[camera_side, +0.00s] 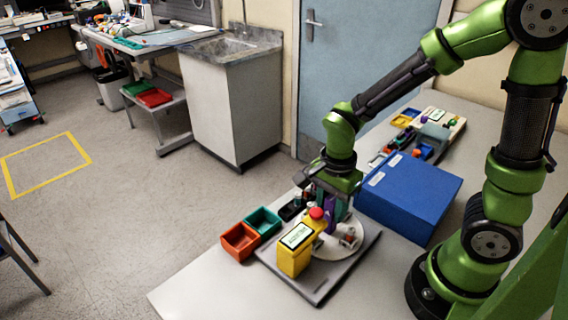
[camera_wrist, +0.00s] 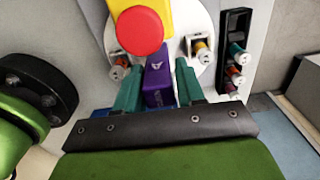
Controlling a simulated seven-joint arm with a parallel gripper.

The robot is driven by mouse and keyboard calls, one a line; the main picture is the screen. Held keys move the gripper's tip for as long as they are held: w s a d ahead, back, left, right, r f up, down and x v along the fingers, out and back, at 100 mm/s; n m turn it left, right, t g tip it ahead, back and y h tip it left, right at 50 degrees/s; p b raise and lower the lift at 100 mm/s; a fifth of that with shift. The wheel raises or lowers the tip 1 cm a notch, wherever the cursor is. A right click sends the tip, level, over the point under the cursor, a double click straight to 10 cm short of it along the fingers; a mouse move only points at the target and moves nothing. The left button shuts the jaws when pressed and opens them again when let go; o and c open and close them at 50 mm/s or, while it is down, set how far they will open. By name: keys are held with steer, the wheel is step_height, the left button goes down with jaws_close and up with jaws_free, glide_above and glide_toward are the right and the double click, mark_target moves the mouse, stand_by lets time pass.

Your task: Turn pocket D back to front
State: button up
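A white round plate (camera_side: 348,240) carries small holders and sits on a grey base (camera_side: 318,287). The plate also shows in the wrist view (camera_wrist: 92,12). No pocket letter is readable, so I cannot tell which pocket is D. A purple block (camera_wrist: 158,88) with a white mark stands at the plate; it shows partly in the side view (camera_side: 329,222). My gripper (camera_wrist: 158,68) is low over the plate, its teal fingers on either side of the purple block. I cannot tell whether they press on it. The block's lower part is hidden.
A yellow box (camera_side: 292,262) with a screen and a red knob (camera_wrist: 139,31) stand close by the gripper. A black rack (camera_wrist: 234,25) of capped vials is at the right in the wrist view. Orange (camera_side: 238,243) and teal bins (camera_side: 263,221) and a blue box (camera_side: 418,198) flank the base.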

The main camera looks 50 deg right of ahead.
step_height(320, 180, up, 17)
stand_by(0.6)
steer(key=shift+f, duration=0.1)
steer(key=s+n+t, duration=0.1)
steer(key=n+t, duration=0.1)
steer(key=n, duration=0.2)
steer(key=s+n+t+y, duration=0.1)
steer(key=n+t, duration=0.1)
steer(key=n, duration=0.3)
steer(key=s+n+t+y, duration=0.1)
steer(key=s+n+t, duration=0.1)
steer(key=n, duration=0.3)
steer(key=shift+d+t, duration=0.1)
steer(key=shift+t, duration=0.5)
